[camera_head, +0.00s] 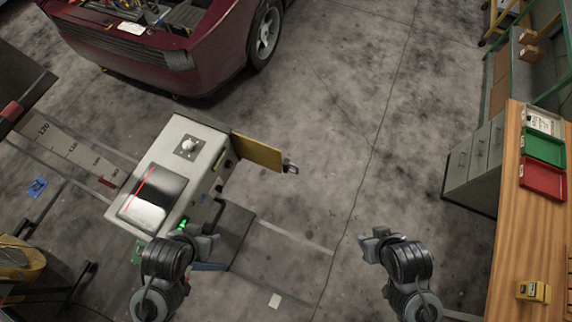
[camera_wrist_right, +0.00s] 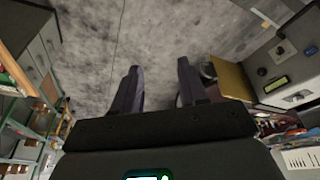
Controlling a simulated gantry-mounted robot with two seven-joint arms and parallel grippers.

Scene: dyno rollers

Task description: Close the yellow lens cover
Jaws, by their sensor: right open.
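The yellow lens cover (camera_head: 257,151) is a flat flap standing out from the right side of the white and grey machine (camera_head: 192,143), swung away from it. A small metal latch (camera_head: 290,167) shows at its outer end. The cover also shows in the right wrist view (camera_wrist_right: 233,82), right of my fingers. My right gripper (camera_head: 369,243) is below and right of the cover, apart from it. Its two fingers (camera_wrist_right: 160,85) are spread with nothing between them. My left gripper (camera_head: 198,240) is by the machine's lower edge; its jaws are unclear and contact cannot be told.
A dark red car (camera_head: 190,52) stands at the top left. A wooden bench (camera_head: 506,235) with green (camera_head: 543,147) and red (camera_head: 542,178) trays and grey drawers (camera_head: 474,165) line the right. The concrete floor between machine and bench is clear.

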